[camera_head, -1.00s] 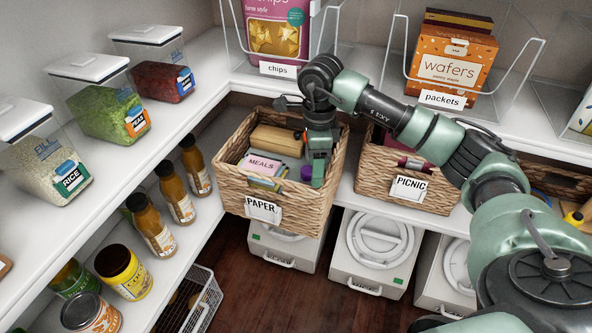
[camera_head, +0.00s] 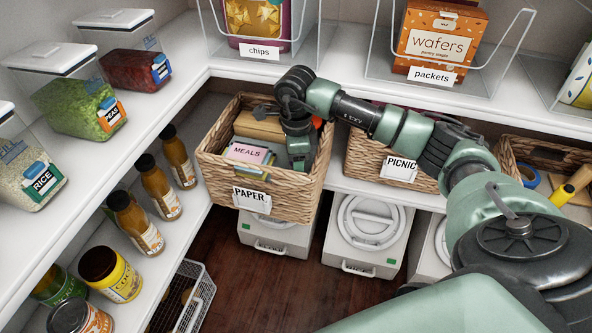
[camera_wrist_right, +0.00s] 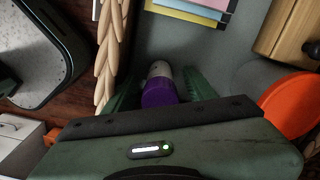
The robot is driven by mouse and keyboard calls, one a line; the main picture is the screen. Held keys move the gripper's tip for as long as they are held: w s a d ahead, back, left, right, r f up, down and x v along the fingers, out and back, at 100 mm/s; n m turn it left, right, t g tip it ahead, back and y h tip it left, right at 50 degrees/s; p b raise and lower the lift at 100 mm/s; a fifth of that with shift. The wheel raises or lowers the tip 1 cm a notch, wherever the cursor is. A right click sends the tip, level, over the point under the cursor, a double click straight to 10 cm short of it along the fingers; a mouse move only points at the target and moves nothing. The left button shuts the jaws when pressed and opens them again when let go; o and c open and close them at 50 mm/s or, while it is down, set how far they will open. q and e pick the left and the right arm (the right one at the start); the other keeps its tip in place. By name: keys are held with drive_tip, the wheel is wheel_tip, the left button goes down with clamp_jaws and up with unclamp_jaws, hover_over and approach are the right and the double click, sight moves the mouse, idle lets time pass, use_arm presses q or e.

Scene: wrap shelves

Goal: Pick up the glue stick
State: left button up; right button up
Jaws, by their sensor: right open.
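The glue stick (camera_wrist_right: 160,87), with a purple cap and a pale body, shows in the right wrist view inside the basket. My right gripper (camera_wrist_right: 162,78) is open, with one green finger on each side of the glue stick; I cannot tell whether either finger touches it. In the head view my right gripper (camera_head: 300,152) reaches down into the wicker basket labelled PAPER (camera_head: 225,172), and the glue stick is hidden behind it. My left gripper is not in view.
The basket also holds notepads labelled MEALS (camera_head: 248,152), a wooden box (camera_head: 262,126) and an orange round thing (camera_wrist_right: 292,103). The woven wall (camera_wrist_right: 110,50) is close to the gripper's left in the wrist view. The PICNIC basket (camera_head: 365,160) stands to the right.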

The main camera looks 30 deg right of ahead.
clamp_jaws()
drive_tip(key=shift+r, duration=0.15)
